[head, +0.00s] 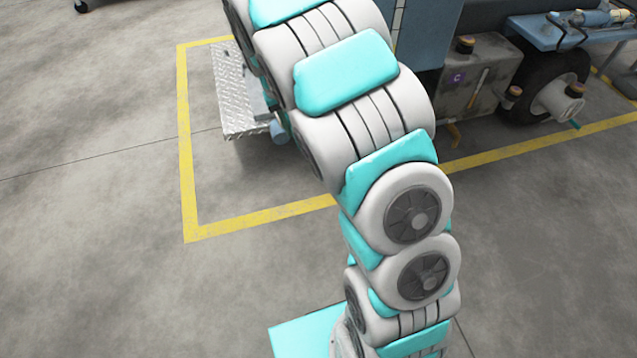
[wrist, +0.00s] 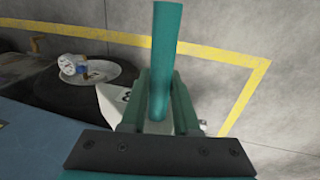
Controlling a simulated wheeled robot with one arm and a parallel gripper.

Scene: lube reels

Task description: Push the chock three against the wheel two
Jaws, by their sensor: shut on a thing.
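In the wrist view, my gripper (wrist: 156,100) is shut on a round teal bar (wrist: 166,45), which looks like the handle of the chock. A pale, angular piece, apparently chock three (wrist: 112,103), shows behind the fingers with part of a dark number on it. The fingers hide much of it. A dark tyre with a pale rim (wrist: 100,72) lies just left of it. I cannot tell whether they touch. In the head view, a black wheel with a pale rim (head: 545,98) stands at right under the vehicle; I cannot read a number. My gripper is not visible there.
A grey tank (head: 480,85) stands left of that wheel, with a blue platform (head: 575,28) above. A small teal bar (head: 575,125) shows by the wheel. A metal tread plate (head: 233,100) projects at left. Yellow lines (head: 187,150) mark the floor; the floor in front is clear.

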